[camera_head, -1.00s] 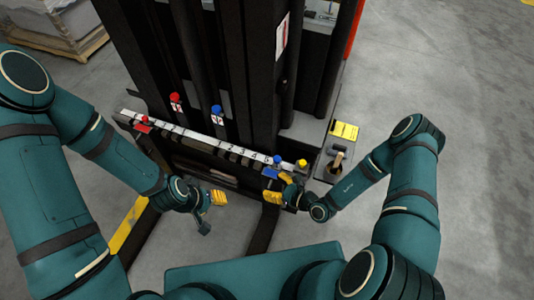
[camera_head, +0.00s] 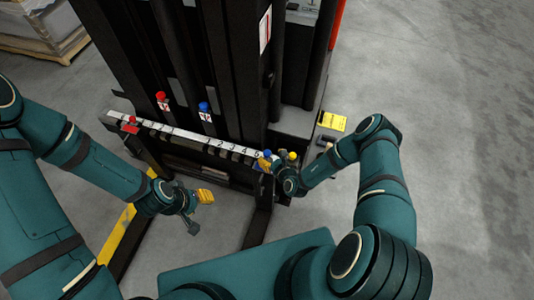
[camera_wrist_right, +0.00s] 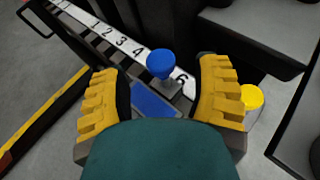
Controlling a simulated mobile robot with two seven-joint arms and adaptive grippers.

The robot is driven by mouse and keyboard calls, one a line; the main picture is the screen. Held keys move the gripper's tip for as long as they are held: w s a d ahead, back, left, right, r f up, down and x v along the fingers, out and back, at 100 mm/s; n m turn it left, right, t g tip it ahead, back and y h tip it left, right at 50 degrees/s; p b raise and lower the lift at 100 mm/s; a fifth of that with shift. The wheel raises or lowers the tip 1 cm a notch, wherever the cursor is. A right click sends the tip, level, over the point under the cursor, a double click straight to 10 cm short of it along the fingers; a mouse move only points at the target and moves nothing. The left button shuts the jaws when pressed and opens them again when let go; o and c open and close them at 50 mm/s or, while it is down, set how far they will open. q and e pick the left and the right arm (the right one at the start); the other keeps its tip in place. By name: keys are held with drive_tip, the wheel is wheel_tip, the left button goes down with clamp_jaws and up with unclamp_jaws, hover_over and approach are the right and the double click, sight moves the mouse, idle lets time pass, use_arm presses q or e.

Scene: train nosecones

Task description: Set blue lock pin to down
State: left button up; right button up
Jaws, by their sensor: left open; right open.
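A blue-knobbed pin (camera_wrist_right: 161,64) stands upright on a metal block beside a blue plate (camera_wrist_right: 155,101) at the numbered rail's right end. Its knob also shows in the head view (camera_head: 267,153). My right gripper (camera_wrist_right: 158,72) is open, with its yellow fingers on either side of the pin and a gap on both sides. Its palm end hides the near part of the block. My left gripper (camera_head: 199,212) is open and empty, low in front of the rail's left half. A second blue knob (camera_head: 204,106) stands on the black frame behind the rail.
The numbered rail (camera_head: 190,137) crosses the black machine. A yellow knob (camera_wrist_right: 251,97) stands just right of my right gripper. Open grey floor lies to the right.

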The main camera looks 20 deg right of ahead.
sight(267, 153)
drive_tip(key=shift+b+x, duration=0.35)
drive_tip(key=shift+x, duration=1.65)
drive_tip(key=shift+o, duration=0.2)
clamp_jaws()
